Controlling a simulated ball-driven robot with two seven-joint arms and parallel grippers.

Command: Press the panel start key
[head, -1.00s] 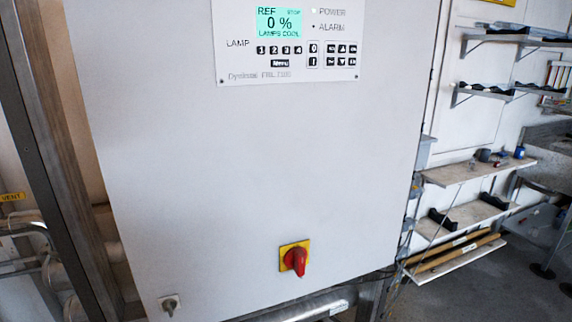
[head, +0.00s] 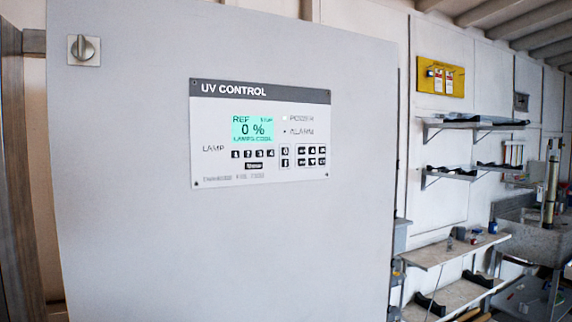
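The UV CONTROL panel (head: 225,185) is on the front of a large light-grey cabinet (head: 120,200). Its green display (head: 254,129) reads REF, STOP, 0 % and LAMPS COOL. Below it is a row of lamp keys 1 to 4 (head: 253,154) with a Menu key (head: 254,166) under them. To their right is a pair of keys marked 0 and I, one above the other; the lower I key (head: 285,163) is small. A block of arrow keys (head: 311,155) lies further right. Neither gripper is in view.
A rotary switch (head: 83,50) sits at the cabinet's upper left. To the right are wall shelves (head: 455,250), a yellow board (head: 441,77) and a steel sink (head: 535,235). The space before the panel looks clear.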

